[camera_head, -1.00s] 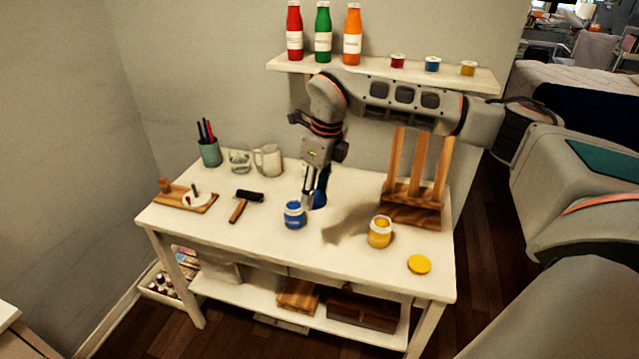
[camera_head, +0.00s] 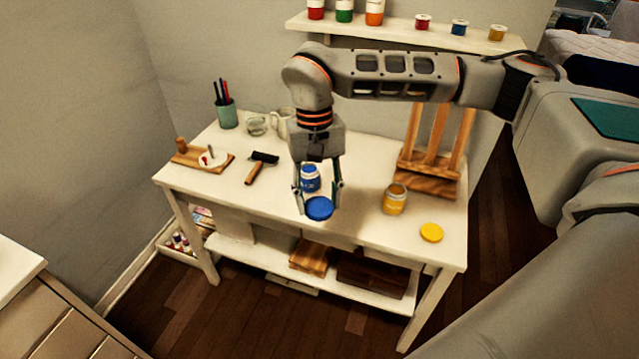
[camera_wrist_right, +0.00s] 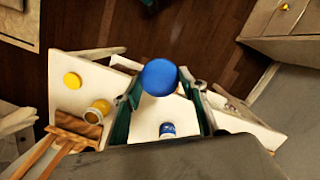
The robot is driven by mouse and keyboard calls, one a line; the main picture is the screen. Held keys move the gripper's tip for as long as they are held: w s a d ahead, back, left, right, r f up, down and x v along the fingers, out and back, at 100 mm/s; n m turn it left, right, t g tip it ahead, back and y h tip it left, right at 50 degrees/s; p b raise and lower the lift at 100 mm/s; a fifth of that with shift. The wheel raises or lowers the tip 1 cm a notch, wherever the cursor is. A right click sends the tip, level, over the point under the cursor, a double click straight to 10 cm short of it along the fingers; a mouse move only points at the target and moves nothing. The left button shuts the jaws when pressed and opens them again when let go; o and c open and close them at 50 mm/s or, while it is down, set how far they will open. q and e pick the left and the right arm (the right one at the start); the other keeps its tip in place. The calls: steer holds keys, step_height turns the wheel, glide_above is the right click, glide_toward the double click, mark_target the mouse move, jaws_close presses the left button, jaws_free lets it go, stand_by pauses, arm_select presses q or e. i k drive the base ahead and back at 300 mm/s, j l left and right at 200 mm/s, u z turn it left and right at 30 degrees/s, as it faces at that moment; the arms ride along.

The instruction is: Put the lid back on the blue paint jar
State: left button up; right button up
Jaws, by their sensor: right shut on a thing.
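My right gripper (camera_head: 318,203) is shut on the blue lid (camera_head: 319,208), with a finger on either side of it. The lid is held in front of the blue paint jar (camera_head: 310,178) and apart from the jar's top, towards the table's front edge. The jar stands upright on the white table, seen between the fingers. In the right wrist view the lid (camera_wrist_right: 159,77) sits between the fingertips, and the jar (camera_wrist_right: 167,130) shows beyond, on the table. My left gripper is not in view.
An open yellow paint jar (camera_head: 395,198) and its yellow lid (camera_head: 431,232) are to the right on the table (camera_head: 265,205). A wooden easel (camera_head: 430,160) stands behind them. A roller (camera_head: 260,166), palette board (camera_head: 203,158), pen cup (camera_head: 227,114) and mug (camera_head: 281,123) are to the left.

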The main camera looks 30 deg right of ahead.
mark_target(310, 172)
steer(key=i+z, duration=0.1)
steer(key=z, duration=0.25)
steer(key=j+z, duration=0.1)
steer(key=z, duration=0.25)
steer(key=i+z, duration=0.1)
steer(key=z, duration=0.25)
